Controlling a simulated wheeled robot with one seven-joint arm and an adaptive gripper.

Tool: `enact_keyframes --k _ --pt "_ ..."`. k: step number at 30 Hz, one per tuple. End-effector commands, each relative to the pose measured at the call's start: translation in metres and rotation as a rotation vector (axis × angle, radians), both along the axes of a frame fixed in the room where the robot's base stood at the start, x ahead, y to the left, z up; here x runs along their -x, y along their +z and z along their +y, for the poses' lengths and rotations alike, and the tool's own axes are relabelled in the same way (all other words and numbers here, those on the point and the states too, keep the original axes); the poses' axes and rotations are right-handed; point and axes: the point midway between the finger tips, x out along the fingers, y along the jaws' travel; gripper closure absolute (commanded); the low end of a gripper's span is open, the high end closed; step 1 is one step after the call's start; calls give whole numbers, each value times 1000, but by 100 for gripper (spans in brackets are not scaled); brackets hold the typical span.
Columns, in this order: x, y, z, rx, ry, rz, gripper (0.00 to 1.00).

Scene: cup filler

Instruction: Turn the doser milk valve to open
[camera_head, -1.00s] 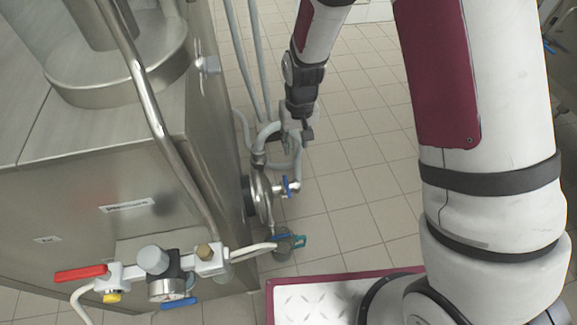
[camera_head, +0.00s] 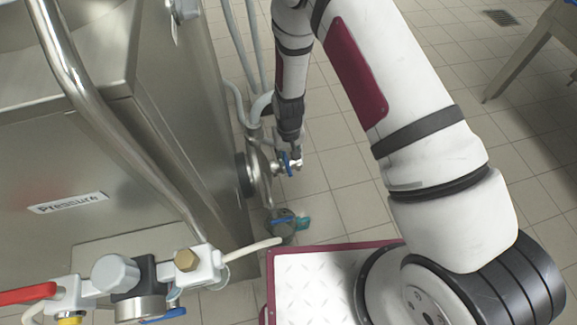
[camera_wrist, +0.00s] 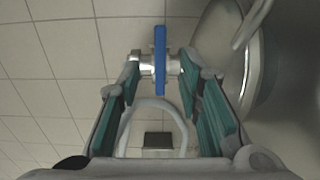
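A small valve with a blue lever (camera_head: 286,162) sits on a steel pipe fitting at the machine's right side. No label shows that it is the doser milk valve. My gripper (camera_head: 296,154) is at this valve, coming down from above. In the wrist view the blue lever (camera_wrist: 160,60) stands lengthwise between the tips of my gripper (camera_wrist: 160,72), with a gap on each side. The fingers, with green pads, are apart and hold nothing. Whether a fingertip touches the metal valve body is unclear.
The steel machine (camera_head: 150,130) fills the left. A red-handled valve (camera_head: 26,294) and gauge assembly are at front left. Grey hoses (camera_head: 253,60) run behind the blue valve. A teal-handled fitting (camera_head: 284,224) is below it.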

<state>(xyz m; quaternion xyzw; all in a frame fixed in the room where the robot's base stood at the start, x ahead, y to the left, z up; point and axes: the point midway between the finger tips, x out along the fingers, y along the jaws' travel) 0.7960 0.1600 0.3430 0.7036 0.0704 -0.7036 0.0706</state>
Motion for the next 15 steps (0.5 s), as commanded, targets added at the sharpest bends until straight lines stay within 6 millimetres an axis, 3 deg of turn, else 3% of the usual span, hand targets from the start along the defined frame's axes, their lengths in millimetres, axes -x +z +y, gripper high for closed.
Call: enact_keyframes --k 1,6,15 --pt "0 -13 0 0 0 2 68" --pt "0 -38 0 0 -1 1 68" --pt "0 -54 0 -1 0 -1 68"
